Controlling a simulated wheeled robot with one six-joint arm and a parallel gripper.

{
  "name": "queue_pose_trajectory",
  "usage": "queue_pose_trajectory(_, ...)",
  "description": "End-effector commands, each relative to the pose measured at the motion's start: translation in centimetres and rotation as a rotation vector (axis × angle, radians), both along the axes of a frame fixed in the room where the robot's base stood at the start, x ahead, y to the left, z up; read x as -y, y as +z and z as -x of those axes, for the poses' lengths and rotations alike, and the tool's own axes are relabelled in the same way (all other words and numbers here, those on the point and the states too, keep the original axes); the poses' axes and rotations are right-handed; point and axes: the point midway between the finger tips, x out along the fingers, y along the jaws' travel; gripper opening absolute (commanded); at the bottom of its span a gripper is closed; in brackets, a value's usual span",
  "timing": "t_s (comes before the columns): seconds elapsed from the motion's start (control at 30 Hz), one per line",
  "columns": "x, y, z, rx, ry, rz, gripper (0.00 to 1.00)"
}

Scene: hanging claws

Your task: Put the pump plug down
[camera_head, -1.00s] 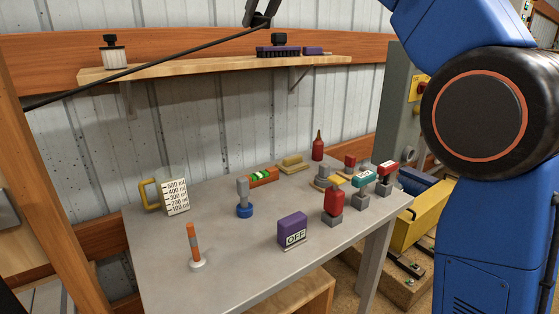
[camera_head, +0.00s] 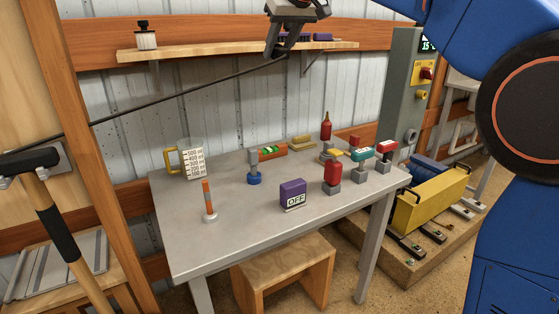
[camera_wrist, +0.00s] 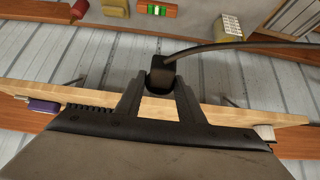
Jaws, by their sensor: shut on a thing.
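The pump plug is a black block (camera_wrist: 161,76) with a thick black cable, seen in the wrist view between my fingertips. My gripper (camera_wrist: 160,88) is shut on it. In the head view my gripper (camera_head: 277,47) is at the top, in front of the wall shelf and above the work table, with the plug in the air. The cable (camera_head: 190,92) runs from it down to the left across the picture. The plug's far face is hidden in both views.
The grey table (camera_head: 240,215) holds a measuring jug (camera_head: 194,160), a purple OFF block (camera_head: 293,194), an orange-striped post (camera_head: 208,202) and several small tools. Its front middle is bare. A wooden shelf (camera_head: 200,52) is behind. A hammer (camera_head: 62,220) stands at left, a yellow box (camera_head: 432,198) at right.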

Motion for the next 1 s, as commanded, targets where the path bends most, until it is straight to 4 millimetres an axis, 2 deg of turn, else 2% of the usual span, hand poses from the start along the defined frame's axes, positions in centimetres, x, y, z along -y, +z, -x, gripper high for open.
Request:
queue_pose_trajectory(0.17, -0.5, -5.1, 0.1, -0.018, 0.000, 0.012, 0.00)
queue_pose_trajectory(0.27, -0.6, -8.9, 0.4, -0.028, 0.001, 0.019, 0.00)
queue_pose_trajectory(0.5, -0.5, -18.3, 2.2, -0.054, 0.003, 0.037, 0.00)
queue_pose_trajectory(0.6, -0.3, -21.6, 3.2, -0.063, 0.004, 0.044, 0.00)
queue_pose_trajectory(0.73, 0.1, -24.8, 4.3, -0.073, 0.006, 0.051, 0.00)
queue_pose_trajectory(1.0, 0.4, -28.4, 5.1, -0.080, 0.008, 0.056, 0.00)
